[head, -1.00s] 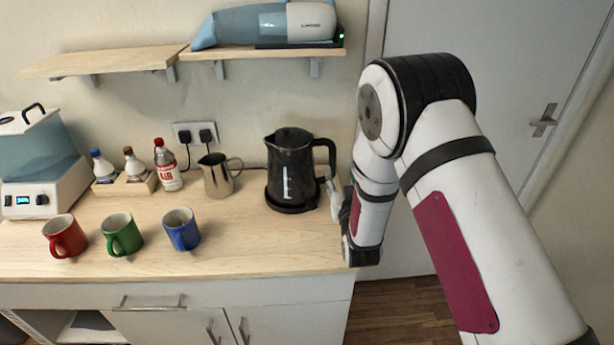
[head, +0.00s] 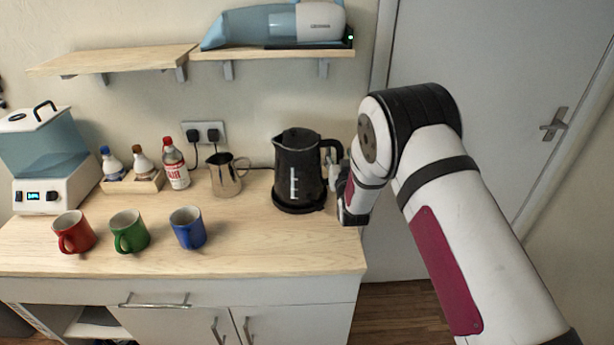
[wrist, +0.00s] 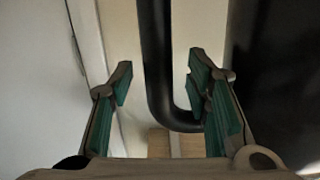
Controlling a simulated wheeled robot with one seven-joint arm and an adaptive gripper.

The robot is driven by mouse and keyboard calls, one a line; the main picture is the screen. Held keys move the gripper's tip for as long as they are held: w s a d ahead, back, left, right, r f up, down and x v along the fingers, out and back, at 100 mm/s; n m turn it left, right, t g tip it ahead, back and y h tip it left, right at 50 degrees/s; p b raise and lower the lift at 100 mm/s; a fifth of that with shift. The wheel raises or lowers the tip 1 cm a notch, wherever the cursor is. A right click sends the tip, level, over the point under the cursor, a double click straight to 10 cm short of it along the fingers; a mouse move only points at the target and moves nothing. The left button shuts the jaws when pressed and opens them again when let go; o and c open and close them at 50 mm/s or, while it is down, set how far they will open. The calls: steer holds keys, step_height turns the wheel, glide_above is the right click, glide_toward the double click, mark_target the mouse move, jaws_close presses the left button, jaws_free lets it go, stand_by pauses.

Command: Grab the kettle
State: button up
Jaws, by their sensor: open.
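The black kettle (head: 297,172) stands upright on its base at the right end of the counter, its handle on the right side. In the wrist view the black handle (wrist: 156,62) lies between the two fingers, nearer the right one, and the dark kettle body (wrist: 278,75) fills the right side. My gripper (wrist: 160,90) is open, with green-lined pads apart on both sides of the handle. In the head view my gripper (head: 336,172) is at the handle, partly hidden by my arm. I cannot tell whether the right finger touches the handle.
A steel jug (head: 226,177) stands left of the kettle. Red (head: 73,233), green (head: 129,232) and blue (head: 188,229) mugs stand along the front. A red-capped bottle (head: 175,165) is farther left. A shelf (head: 262,53) hangs above the kettle. The front right counter is clear.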

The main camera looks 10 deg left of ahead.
jaws_close()
steer(key=shift+w+a+r, duration=0.1)
steer(key=shift+r, duration=0.35)
stand_by(0.3)
